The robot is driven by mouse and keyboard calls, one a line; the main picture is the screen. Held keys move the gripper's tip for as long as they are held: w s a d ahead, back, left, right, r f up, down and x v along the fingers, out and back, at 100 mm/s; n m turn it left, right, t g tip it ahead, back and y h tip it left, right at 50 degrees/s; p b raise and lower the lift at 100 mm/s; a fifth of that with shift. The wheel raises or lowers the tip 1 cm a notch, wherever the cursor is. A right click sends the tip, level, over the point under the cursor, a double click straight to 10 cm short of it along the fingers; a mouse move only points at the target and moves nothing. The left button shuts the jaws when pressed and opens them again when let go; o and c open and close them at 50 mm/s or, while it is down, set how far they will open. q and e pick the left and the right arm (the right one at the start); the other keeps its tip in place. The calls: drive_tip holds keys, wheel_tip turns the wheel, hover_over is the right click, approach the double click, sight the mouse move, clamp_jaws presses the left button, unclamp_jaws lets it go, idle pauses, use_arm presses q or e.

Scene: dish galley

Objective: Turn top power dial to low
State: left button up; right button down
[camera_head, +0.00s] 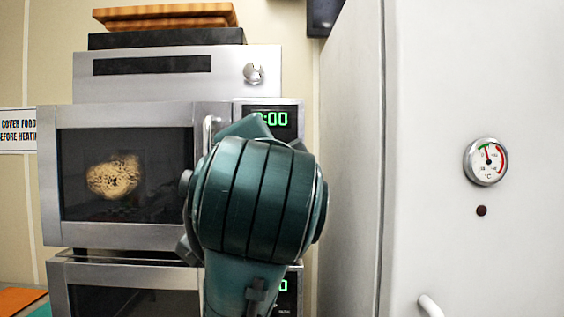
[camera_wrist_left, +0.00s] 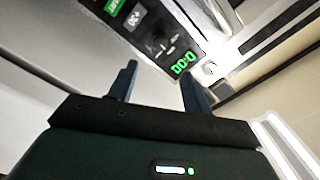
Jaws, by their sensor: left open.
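A silver dial (camera_head: 253,73) sits on the steel panel at the top of the appliance stack, right of a dark strip. A silver knob (camera_wrist_left: 209,68) shows beside a green clock display in the left wrist view, just right of the fingers. My left gripper (camera_wrist_left: 159,67) is open and empty, its two fingers pointing at the dark control panel (camera_wrist_left: 160,42), which carries small white marks. In the head view my teal arm hides the gripper and most of the upper microwave's control panel below its green display (camera_head: 270,118). The dial's setting is too small to read. My right gripper is not in view.
The upper microwave (camera_head: 120,237) has a closed glass door with food behind it; a second microwave (camera_head: 160,264) is below. Cutting boards (camera_head: 165,16) lie on top. A tall white cabinet with a round gauge (camera_head: 486,161) stands close on the right.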

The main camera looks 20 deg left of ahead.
use_arm(q)
drive_tip(key=p+x, duration=0.2)
drive_tip(key=x, duration=1)
drive_tip(key=shift+w+f, duration=0.15)
drive_tip(key=shift+w, duration=0.05)
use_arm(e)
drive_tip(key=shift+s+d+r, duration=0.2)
use_arm(q)
drive_tip(key=shift+a, duration=0.1)
drive_tip(key=c, duration=0.9)
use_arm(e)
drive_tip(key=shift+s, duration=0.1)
